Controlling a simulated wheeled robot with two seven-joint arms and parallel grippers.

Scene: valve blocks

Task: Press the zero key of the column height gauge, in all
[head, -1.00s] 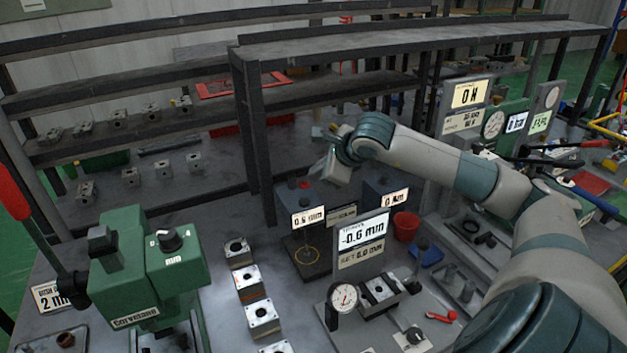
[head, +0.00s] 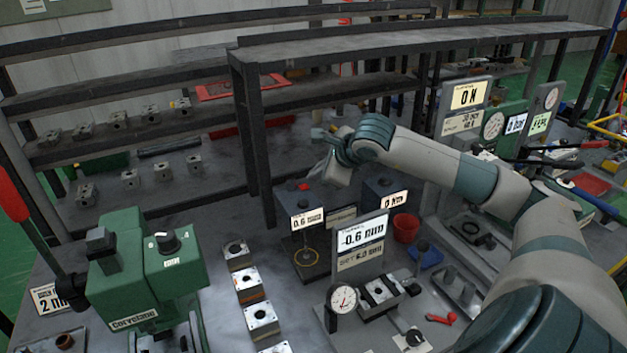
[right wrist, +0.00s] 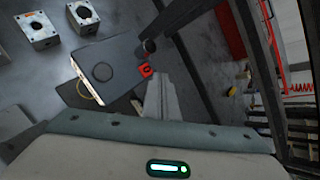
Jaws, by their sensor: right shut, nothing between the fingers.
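The column height gauge (head: 310,205) stands mid-table in the head view, a dark block with a display reading 0.6 mm (head: 307,219) and a dark base plate with a yellow ring (head: 306,257). Its red key (head: 305,186) is on top; it also shows in the right wrist view (right wrist: 146,70). My right gripper (head: 322,176) is above and beside the gauge's top. In the right wrist view its shut, empty fingers (right wrist: 158,76) end close to the red key, and I cannot tell whether they touch it. My left gripper is not in view.
A second dark block (head: 380,195) and a red cup (head: 406,228) stand right of the gauge. A display stand reading -0.6 mm (head: 362,235) is in front. Several valve blocks (head: 247,283) line up to the left. Dark shelf posts (head: 255,150) rise behind my gripper.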

